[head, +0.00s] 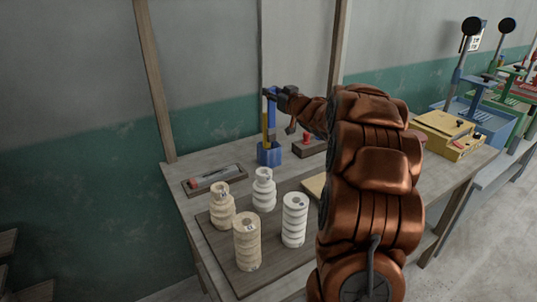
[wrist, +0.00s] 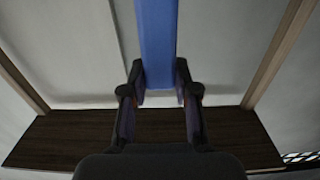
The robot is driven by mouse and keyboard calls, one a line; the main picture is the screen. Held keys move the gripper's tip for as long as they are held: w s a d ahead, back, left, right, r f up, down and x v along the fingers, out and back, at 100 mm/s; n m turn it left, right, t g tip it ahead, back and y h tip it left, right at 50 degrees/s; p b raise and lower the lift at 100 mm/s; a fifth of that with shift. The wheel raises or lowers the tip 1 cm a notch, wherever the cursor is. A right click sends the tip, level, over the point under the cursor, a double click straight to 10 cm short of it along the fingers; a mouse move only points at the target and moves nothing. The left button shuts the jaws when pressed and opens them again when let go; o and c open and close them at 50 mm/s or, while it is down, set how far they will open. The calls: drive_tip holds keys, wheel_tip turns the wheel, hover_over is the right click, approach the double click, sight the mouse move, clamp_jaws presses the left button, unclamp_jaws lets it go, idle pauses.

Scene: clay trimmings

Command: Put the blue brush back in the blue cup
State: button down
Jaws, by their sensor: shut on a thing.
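The blue brush (head: 271,112) hangs upright from my gripper (head: 270,93), above the blue cup (head: 269,154). In the wrist view the brush is a broad blue bar (wrist: 157,40) between the two fingers of my gripper (wrist: 160,78), which is shut on it. The blue cup stands on the table near its back edge. A yellow stick (head: 264,120) rises from the cup beside the brush. I cannot tell whether the brush's lower end is inside the cup's mouth or just over it. The cup is not recognisable in the wrist view.
Several cream ribbed pieces (head: 247,242) stand on a dark board (head: 219,246) in front of the cup. A grey tray (head: 214,180) lies to the left. A dark block with a red knob (head: 307,146) sits right of the cup. A yellow box (head: 446,135) is further right.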

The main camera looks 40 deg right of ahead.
sight(272, 120)
wheel_tip(272, 120, down, 9)
drive_tip(key=shift+f+p, duration=0.1)
drive_tip(key=shift+p, duration=0.45)
drive_tip(key=shift+a+f, duration=0.1)
drive_tip(key=shift+f, duration=0.1)
drive_tip(key=c, duration=0.9)
unclamp_jaws()
drive_tip(key=shift+b, duration=0.3)
drive_tip(key=shift+s+a+r+b, duration=0.1)
drive_tip(key=shift+s+b, duration=0.4)
drive_tip(key=shift+s, duration=1.45)
drive_tip(key=shift+s+a+r+b, duration=0.1)
drive_tip(key=shift+s+b, duration=0.4)
drive_tip(key=shift+s, duration=1.4)
